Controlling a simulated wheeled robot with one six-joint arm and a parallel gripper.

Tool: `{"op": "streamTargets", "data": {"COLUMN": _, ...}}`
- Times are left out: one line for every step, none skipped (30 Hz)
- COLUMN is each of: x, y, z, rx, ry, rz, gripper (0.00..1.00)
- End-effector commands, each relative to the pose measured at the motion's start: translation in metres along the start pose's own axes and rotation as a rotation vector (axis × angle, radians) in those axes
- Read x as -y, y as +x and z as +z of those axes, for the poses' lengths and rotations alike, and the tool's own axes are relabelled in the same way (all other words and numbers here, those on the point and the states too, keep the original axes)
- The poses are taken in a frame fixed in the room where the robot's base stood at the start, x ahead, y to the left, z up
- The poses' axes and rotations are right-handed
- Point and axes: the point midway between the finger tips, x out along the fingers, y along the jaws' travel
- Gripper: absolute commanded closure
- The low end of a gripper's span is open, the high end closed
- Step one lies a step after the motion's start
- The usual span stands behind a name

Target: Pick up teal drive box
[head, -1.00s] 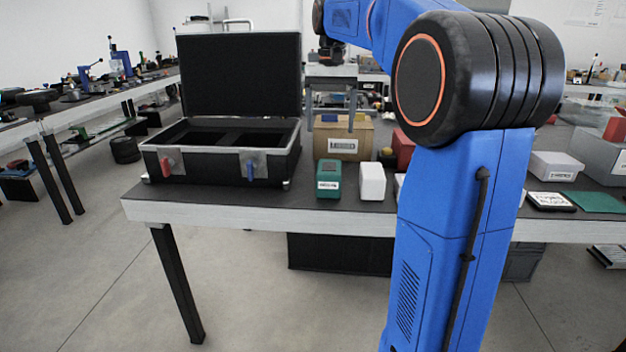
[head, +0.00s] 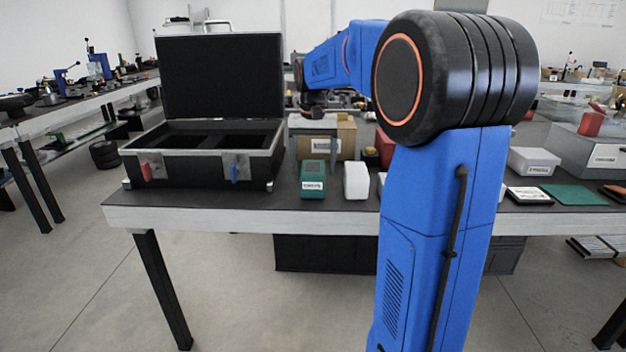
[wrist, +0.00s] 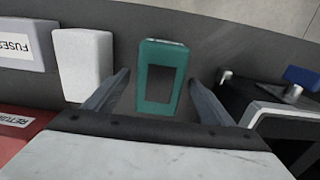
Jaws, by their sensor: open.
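The teal drive box (head: 313,180) stands upright on the grey table, between the open black case and a white box, with a white label on its front. In the wrist view the teal drive box (wrist: 161,78) lies ahead, roughly between the two open fingers of my gripper (wrist: 158,92). In the head view my gripper (head: 309,160) hangs just above and behind the box, its fingers spread and empty. I cannot tell from the frames exactly how high the fingertips are above the table.
The open black case (head: 200,165) stands close on the left. A white box (head: 356,181) is close on the right; it also shows in the wrist view (wrist: 82,62). A cardboard box (head: 346,140) and a red box (head: 384,148) stand behind. The table's front edge (head: 240,218) is near.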

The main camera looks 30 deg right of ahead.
Motion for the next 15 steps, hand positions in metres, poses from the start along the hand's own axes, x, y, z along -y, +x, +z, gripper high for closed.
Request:
{"op": "streamTargets", "data": {"x": 0.0, "y": 0.008, "z": 0.0, "rx": 0.002, "ry": 0.0, "rz": 0.001, "gripper": 0.23}}
{"op": "streamTargets", "data": {"x": 0.0, "y": 0.012, "z": -0.001, "rx": 0.002, "ry": 0.0, "rz": 0.001, "gripper": 0.23}}
{"op": "streamTargets", "data": {"x": 0.0, "y": 0.018, "z": 0.0, "rx": 0.003, "ry": 0.0, "rz": 0.001, "gripper": 0.23}}
{"op": "streamTargets", "data": {"x": 0.0, "y": 0.022, "z": -0.001, "rx": 0.003, "ry": 0.0, "rz": 0.001, "gripper": 0.23}}
{"op": "streamTargets", "data": {"x": 0.0, "y": 0.025, "z": -0.001, "rx": 0.001, "ry": 0.0, "rz": 0.0, "gripper": 0.23}}
{"op": "streamTargets", "data": {"x": 0.0, "y": 0.029, "z": -0.001, "rx": 0.001, "ry": 0.0, "rz": 0.0, "gripper": 0.23}}
{"op": "streamTargets", "data": {"x": 0.0, "y": 0.032, "z": -0.001, "rx": 0.002, "ry": 0.0, "rz": 0.001, "gripper": 0.23}}
{"op": "streamTargets", "data": {"x": 0.0, "y": 0.034, "z": -0.001, "rx": 0.002, "ry": 0.0, "rz": 0.001, "gripper": 0.23}}
{"op": "streamTargets", "data": {"x": 0.0, "y": 0.036, "z": -0.001, "rx": 0.001, "ry": 0.0, "rz": 0.0, "gripper": 0.23}}
{"op": "streamTargets", "data": {"x": 0.0, "y": 0.037, "z": -0.001, "rx": 0.0, "ry": 0.0, "rz": 0.0, "gripper": 0.23}}
{"op": "streamTargets", "data": {"x": 0.0, "y": 0.038, "z": -0.001, "rx": 0.0, "ry": 0.0, "rz": 0.0, "gripper": 0.23}}
{"op": "streamTargets", "data": {"x": 0.0, "y": 0.038, "z": -0.001, "rx": -0.001, "ry": 0.0, "rz": 0.0, "gripper": 0.23}}
{"op": "streamTargets", "data": {"x": 0.0, "y": 0.038, "z": -0.001, "rx": -0.001, "ry": 0.0, "rz": 0.0, "gripper": 0.23}}
{"op": "streamTargets", "data": {"x": 0.0, "y": 0.038, "z": -0.001, "rx": -0.001, "ry": 0.0, "rz": 0.0, "gripper": 0.23}}
{"op": "streamTargets", "data": {"x": 0.0, "y": 0.038, "z": -0.001, "rx": -0.001, "ry": 0.0, "rz": 0.0, "gripper": 0.23}}
